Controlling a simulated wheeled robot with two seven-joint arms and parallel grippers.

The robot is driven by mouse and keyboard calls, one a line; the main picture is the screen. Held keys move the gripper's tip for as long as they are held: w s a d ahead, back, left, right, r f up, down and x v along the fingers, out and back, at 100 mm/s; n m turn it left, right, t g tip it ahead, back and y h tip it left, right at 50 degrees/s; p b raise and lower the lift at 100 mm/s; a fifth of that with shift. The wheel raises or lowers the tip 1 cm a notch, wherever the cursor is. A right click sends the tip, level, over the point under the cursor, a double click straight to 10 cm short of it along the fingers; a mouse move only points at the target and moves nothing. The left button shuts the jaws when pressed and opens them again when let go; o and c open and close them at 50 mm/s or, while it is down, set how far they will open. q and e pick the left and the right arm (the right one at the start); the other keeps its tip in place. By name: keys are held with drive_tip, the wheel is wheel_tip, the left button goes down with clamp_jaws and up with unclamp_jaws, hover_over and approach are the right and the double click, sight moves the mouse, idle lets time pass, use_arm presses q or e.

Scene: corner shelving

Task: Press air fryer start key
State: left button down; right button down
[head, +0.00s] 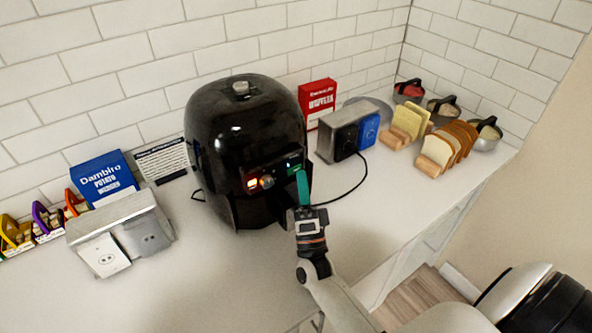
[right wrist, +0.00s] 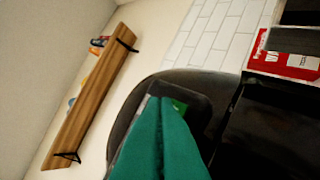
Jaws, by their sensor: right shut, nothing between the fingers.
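The black air fryer (head: 235,125) stands upright on the white counter near the wall. Its front panel has a lit orange-red key (head: 252,183), a round knob (head: 267,181) and a green-lit key (head: 294,165) on the right. My right gripper (head: 301,174) has green fingers, shut and empty, with the tips at the panel's right end beside the green key. In the right wrist view the shut fingers (right wrist: 165,105) overlap the dark panel, and a bit of green (right wrist: 179,105) shows beside the tips. I cannot tell whether they touch the key. My left gripper is not in view.
A metal outlet box (head: 120,232) and blue box (head: 103,178) stand left. A red box (head: 318,100), toaster (head: 340,135) with a black cord, bread slices (head: 442,148) and bowls stand right. The front counter is clear. A wooden wall shelf (right wrist: 95,95) shows in the wrist view.

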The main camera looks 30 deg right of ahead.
drive_tip(key=shift+w+a+r+b, duration=0.1)
drive_tip(key=shift+w+r+b, duration=0.15)
drive_tip(key=shift+w+b, duration=0.05)
idle(0.7)
drive_tip(key=shift+w+f, duration=0.1)
drive_tip(key=shift+w, duration=0.1)
drive_tip(key=shift+f, duration=0.2)
drive_tip(key=shift+s+a+f, duration=0.15)
drive_tip(key=shift+s+f, duration=0.2)
drive_tip(key=shift+s, duration=0.05)
drive_tip(key=shift+s+a, duration=0.15)
drive_tip(key=shift+s, duration=0.05)
drive_tip(key=shift+r, duration=0.1)
